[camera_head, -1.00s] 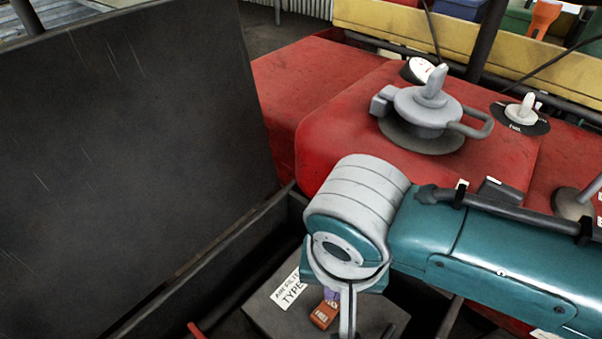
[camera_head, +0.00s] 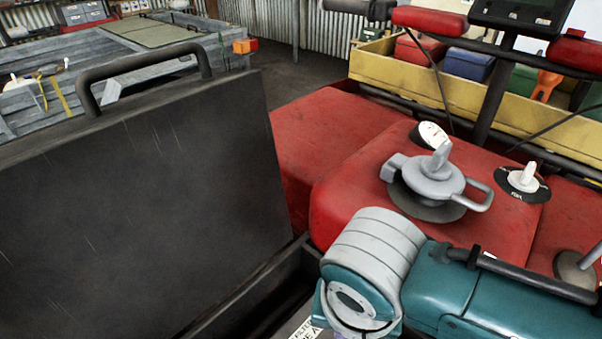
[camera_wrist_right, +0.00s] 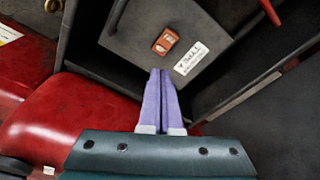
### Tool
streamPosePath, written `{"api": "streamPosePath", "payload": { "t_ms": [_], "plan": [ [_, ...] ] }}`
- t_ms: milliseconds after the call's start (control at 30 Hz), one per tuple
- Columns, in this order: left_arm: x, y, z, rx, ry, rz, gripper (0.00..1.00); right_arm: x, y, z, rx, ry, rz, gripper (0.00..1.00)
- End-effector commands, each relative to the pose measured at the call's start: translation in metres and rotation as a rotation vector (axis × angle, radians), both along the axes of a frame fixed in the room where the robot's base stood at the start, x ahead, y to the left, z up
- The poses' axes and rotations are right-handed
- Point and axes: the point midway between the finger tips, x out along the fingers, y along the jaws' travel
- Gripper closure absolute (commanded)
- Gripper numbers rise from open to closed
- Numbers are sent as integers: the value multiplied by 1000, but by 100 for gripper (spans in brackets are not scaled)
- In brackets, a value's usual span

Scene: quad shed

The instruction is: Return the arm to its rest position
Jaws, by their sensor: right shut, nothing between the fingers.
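My right arm (camera_head: 480,290) comes in from the right in the head view, teal with a ribbed grey wrist joint (camera_head: 375,255). It hangs over the open compartment beside the red body. The gripper's fingers are out of sight below the head view. In the right wrist view my right gripper (camera_wrist_right: 160,75) shows two purple fingers pressed together, with nothing between them. The fingertips are over or near a grey box lid (camera_wrist_right: 140,35) that carries an orange-red latch (camera_wrist_right: 166,41) and a white label (camera_wrist_right: 190,58). My left gripper is in neither view.
A large dark raised lid (camera_head: 150,200) with a handle stands left of my arm. The red body (camera_head: 345,200) carries a grey filler cap (camera_head: 430,180) and a fuel knob (camera_head: 523,178). A yellow crate (camera_head: 450,95) stands behind. Dark compartment walls (camera_wrist_right: 240,100) surround the box.

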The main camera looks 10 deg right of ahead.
Motion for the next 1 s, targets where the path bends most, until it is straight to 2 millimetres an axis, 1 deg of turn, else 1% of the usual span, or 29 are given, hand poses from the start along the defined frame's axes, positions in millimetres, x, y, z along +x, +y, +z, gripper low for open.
{"api": "streamPosePath", "payload": {
  "t_ms": [133,233,267,333,367,433,500,567,600,767,900,933,1000],
  "plan": [
    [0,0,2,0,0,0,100,-3,3,2,10,2,10,100],
    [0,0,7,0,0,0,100,-16,15,12,55,9,66,100],
    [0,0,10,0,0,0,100,-22,19,18,73,10,92,100],
    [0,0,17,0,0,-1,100,-36,27,35,123,2,164,100],
    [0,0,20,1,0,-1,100,-42,28,44,142,-5,195,100],
    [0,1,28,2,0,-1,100,-55,24,67,170,-34,265,100],
    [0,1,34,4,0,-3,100,-66,11,88,172,-67,324,100],
    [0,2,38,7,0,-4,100,-74,-4,105,157,-94,366,100],
    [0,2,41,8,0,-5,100,-79,-14,115,142,-107,390,100],
    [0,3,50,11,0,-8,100,-102,-57,152,52,-145,474,100],
    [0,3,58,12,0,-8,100,-123,-96,187,-52,-153,544,100],
    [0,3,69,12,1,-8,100,-123,-98,200,-61,-154,553,100],
    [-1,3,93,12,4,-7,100,-121,-95,223,-56,-155,553,100]
  ]
}}
